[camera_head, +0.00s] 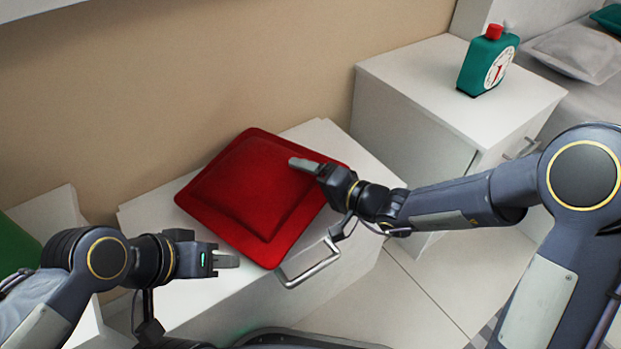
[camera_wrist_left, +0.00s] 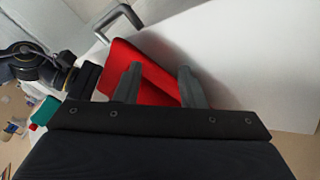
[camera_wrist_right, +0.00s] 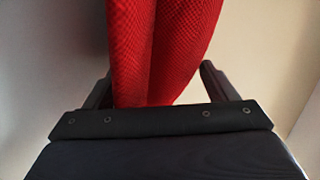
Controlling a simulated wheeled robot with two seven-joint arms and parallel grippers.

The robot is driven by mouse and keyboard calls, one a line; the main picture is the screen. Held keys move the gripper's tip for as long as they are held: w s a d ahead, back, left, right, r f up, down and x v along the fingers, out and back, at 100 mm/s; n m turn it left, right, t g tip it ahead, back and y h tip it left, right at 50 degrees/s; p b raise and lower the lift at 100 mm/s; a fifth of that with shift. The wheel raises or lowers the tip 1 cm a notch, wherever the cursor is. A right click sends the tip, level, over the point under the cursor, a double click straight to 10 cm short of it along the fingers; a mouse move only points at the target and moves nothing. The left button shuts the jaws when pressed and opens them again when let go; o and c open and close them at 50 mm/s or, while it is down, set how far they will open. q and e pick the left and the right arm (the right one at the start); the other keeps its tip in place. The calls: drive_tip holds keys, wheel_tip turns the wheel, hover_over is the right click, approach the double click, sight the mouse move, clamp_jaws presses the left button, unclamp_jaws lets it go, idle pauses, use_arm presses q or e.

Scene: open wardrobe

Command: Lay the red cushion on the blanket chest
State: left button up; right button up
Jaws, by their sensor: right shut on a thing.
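The red cushion (camera_head: 255,190) is over the top of the white blanket chest (camera_head: 190,297), covering much of it. I cannot tell whether it rests flat or is held slightly above. My right gripper (camera_head: 303,164) is shut on the cushion's right side; the right wrist view shows the red fabric (camera_wrist_right: 160,50) between the fingers. My left gripper (camera_head: 227,261) is open and empty, just left of the cushion's front corner. In the left wrist view, the cushion (camera_wrist_left: 150,72) shows behind the two spread fingers (camera_wrist_left: 158,85).
A metal handle (camera_head: 308,264) sticks out from the chest's front. Something green (camera_head: 18,245) is at far left.

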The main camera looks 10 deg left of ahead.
drive_tip(key=shift+f, duration=0.1)
drive_tip(key=o, duration=0.8)
drive_tip(key=shift+o, duration=0.2)
